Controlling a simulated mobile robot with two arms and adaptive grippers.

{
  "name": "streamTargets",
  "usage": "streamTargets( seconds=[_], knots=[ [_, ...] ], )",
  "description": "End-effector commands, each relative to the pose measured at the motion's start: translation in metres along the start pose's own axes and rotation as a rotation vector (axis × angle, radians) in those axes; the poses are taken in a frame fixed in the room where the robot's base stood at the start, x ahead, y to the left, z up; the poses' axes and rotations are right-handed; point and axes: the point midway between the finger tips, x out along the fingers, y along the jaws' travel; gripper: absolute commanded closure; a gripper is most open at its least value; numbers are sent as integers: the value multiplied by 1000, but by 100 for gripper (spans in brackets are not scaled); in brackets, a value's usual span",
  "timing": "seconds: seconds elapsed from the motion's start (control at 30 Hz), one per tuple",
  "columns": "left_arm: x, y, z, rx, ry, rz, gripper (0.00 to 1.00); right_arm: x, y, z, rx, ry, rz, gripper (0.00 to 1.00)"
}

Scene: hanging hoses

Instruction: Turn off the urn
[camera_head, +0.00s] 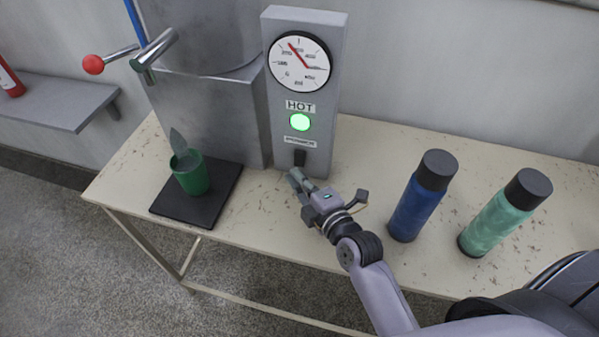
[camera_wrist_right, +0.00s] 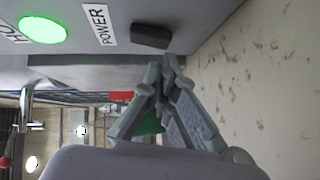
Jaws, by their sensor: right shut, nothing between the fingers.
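The urn (camera_head: 210,115) is a large grey metal vessel on the table, with a tap and a red-knobbed lever. Its control panel (camera_head: 333,60) carries a dial, a HOT label, a lit green light (camera_head: 300,122) and a black power switch (camera_head: 299,157) near the bottom. The wrist view shows the switch (camera_wrist_right: 151,36) beside the POWER label and the lit green light (camera_wrist_right: 43,29). My right gripper (camera_head: 294,176) is shut and empty, just below the switch. In the wrist view its fingertips (camera_wrist_right: 167,62) meet close to the switch, apparently without touching it. My left gripper is not in view.
A green cup (camera_head: 192,178) stands on a black mat (camera_head: 225,190) below the tap. A blue bottle (camera_head: 415,208) and a mint-green bottle (camera_head: 493,226) stand right of my right arm. A shelf (camera_head: 60,103) is at the left. The table (camera_head: 390,140) is bare behind the bottles.

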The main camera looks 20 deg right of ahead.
Motion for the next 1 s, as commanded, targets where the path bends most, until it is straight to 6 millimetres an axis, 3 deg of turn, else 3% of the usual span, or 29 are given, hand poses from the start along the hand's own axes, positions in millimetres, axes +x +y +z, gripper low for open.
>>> streamTargets(
  seconds=[0.47,0.73,0.8,1.0],
  knots=[
    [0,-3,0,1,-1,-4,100,5,-1,6,0,-1,2,100],
    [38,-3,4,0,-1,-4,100,14,-16,15,-114,1,106,100],
    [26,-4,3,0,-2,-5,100,12,-5,13,-98,-2,101,100],
    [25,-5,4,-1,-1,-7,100,10,-5,13,-97,-3,99,100]
  ],
)
